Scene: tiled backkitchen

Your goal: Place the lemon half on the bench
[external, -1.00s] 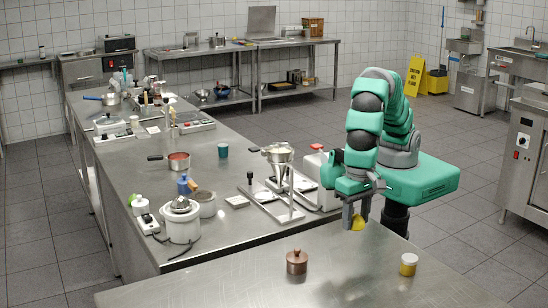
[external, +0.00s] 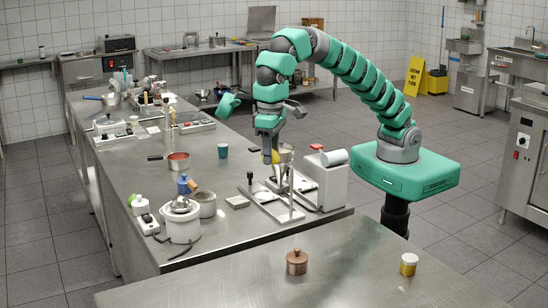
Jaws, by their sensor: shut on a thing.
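My gripper (external: 269,156) points down over the long steel bench (external: 235,250), by the metal stand with the funnel-like cup (external: 286,153). It is shut on the yellow lemon half (external: 275,157), of which only a small part shows. The lemon half is in front of or beside the cup in the picture; I cannot tell whether they touch. It appears held above the bench top.
A white box-shaped appliance (external: 324,181) stands right of the stand. A teal cup (external: 223,151), a red-filled pan (external: 178,162) and a white cooker (external: 181,224) are on the bench. A brown pot (external: 297,262) and yellow jar (external: 408,264) stand on the front table (external: 350,275).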

